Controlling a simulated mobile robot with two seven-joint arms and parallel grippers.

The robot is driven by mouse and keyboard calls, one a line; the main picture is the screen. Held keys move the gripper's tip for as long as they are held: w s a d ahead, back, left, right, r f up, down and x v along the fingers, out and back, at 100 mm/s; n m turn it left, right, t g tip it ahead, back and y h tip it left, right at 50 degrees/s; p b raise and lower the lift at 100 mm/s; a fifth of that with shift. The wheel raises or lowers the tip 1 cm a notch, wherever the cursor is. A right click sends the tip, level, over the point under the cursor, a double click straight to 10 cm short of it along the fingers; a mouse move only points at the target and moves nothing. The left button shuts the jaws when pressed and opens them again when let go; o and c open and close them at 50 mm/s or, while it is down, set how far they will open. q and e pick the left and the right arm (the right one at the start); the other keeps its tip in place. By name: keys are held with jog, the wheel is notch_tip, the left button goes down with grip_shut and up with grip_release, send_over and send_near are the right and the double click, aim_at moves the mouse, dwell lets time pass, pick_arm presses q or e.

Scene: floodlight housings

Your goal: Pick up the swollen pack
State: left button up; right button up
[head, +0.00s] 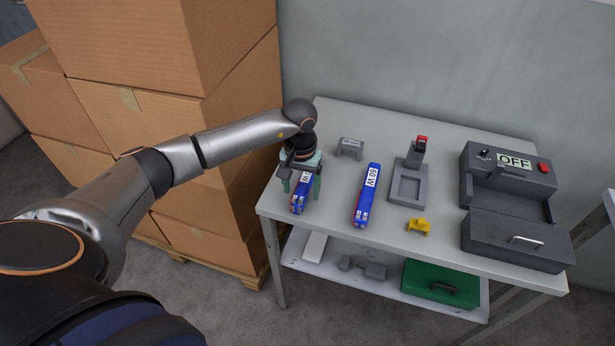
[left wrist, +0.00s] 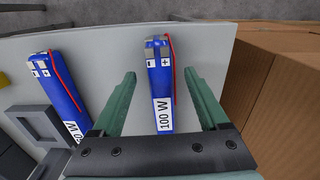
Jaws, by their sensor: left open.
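Two blue battery packs with white labels lie on the grey table. The left pack (head: 299,196) is partly hidden by my left gripper (head: 302,190); in the left wrist view this pack (left wrist: 159,85) reads 100 W and has a red wire. I cannot tell clearly which pack is swollen. My left gripper is open, its green fingers (left wrist: 160,76) pointing down on either side of the 100 W pack, with gaps visible. My right gripper is not in view.
On the table (head: 330,215) are a grey bracket (head: 349,147), a grey stand with a red top (head: 408,184), a yellow part (head: 418,226) and a dark box marked OFF (head: 510,215). A green case (head: 441,283) sits on the lower shelf. Cardboard boxes (head: 150,110) stand at left.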

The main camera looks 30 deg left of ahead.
pick_arm(q)
jog(key=shift+f, duration=0.45)
grip_shut()
dwell(0.3)
jog(key=shift+r, duration=0.1)
